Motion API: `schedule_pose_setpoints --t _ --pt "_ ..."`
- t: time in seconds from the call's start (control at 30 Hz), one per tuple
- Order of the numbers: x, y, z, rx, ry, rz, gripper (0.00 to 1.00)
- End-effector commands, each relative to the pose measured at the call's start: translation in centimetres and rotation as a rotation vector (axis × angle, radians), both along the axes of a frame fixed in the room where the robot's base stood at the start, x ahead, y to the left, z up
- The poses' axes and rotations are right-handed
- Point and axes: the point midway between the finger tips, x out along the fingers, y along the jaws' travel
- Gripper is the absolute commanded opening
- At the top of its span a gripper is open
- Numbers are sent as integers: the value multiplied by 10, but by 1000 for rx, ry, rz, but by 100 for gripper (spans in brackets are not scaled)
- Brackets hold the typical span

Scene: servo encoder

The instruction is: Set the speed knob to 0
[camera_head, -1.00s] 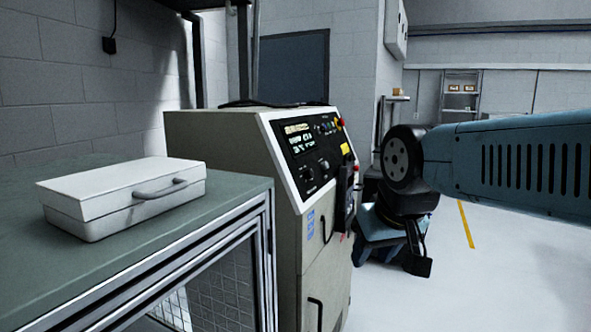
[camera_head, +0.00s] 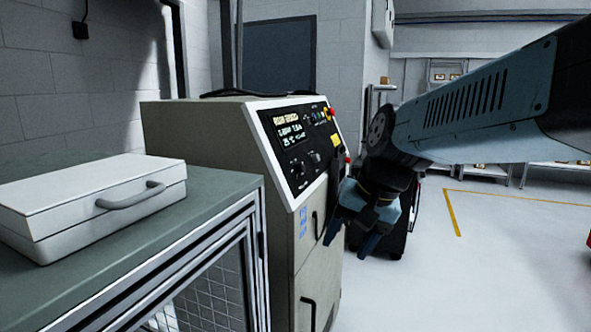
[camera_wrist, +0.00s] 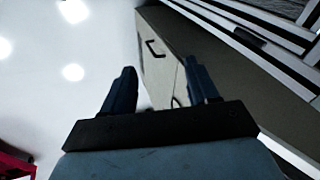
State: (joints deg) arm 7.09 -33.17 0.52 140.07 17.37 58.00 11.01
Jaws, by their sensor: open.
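The servo cabinet (camera_head: 215,140) is a beige machine with a sloped black control panel (camera_head: 302,140) at its upper front. The panel carries a lit display (camera_head: 291,130) and dark knobs; one knob (camera_head: 298,168) sits at the lower left of the panel. I cannot read which knob is for speed or where it points. My gripper (camera_head: 350,240) is open and empty, in front of the cabinet and below the panel, apart from the knobs. In the wrist view my gripper (camera_wrist: 160,88) has its two fingers spread, with the cabinet's lower front (camera_wrist: 195,50) beyond them.
A white case (camera_head: 95,200) with a grey handle lies on a green-topped bench (camera_head: 222,183) to the left of the cabinet. A red button (camera_head: 331,112) is at the panel's upper right. Open white floor (camera_head: 500,270) lies to the right, with a yellow line (camera_head: 452,215).

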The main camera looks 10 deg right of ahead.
Motion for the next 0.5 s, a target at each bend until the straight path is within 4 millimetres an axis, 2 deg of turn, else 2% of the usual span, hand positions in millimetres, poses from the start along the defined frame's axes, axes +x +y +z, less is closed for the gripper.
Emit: schedule_pose_setpoints --t 0.27,0.37,0.5 --pt "60 16 -2 496 304 -453 59" --pt "88 14 3 678 408 -606 59" --pt "130 0 11 942 550 -807 59"
